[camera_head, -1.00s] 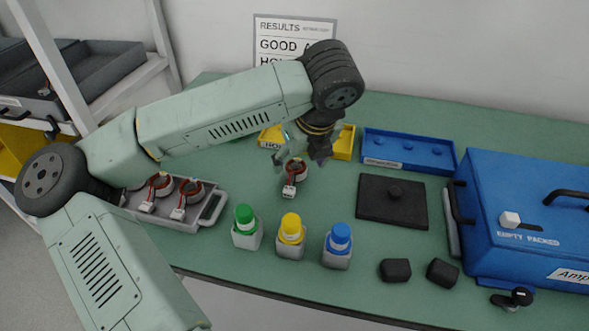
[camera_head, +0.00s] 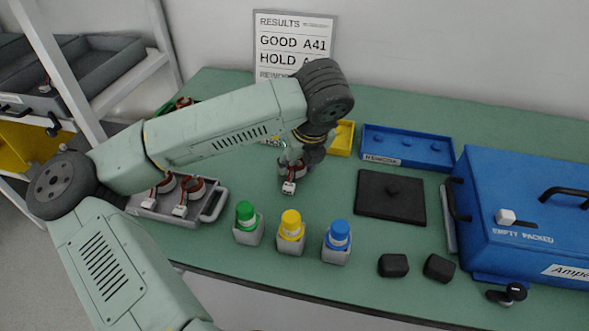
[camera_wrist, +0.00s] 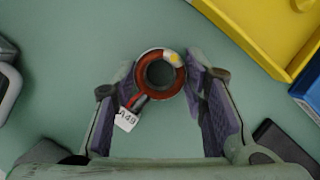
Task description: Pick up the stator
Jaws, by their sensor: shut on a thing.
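A stator (camera_wrist: 178,82), a ring with red-brown windings and a grey outer rim, sits between my gripper's fingers (camera_wrist: 160,92) in the wrist view. A white tag (camera_wrist: 126,119) marked A49 hangs from it on a red and black lead. My gripper is shut on the stator; the pads touch its sides. In the head view the stator (camera_head: 291,172) shows under my gripper (camera_head: 296,160), at the green table's surface. I cannot tell whether it is clear of the table.
More stators (camera_head: 194,189) lie in a grey tray (camera_head: 207,213) at left. Green, yellow (camera_head: 290,235) and blue (camera_head: 337,245) bottles stand in front. A yellow bin (camera_head: 343,140), blue tray (camera_head: 408,150), black plate (camera_head: 390,197) and blue case (camera_head: 530,215) are at right.

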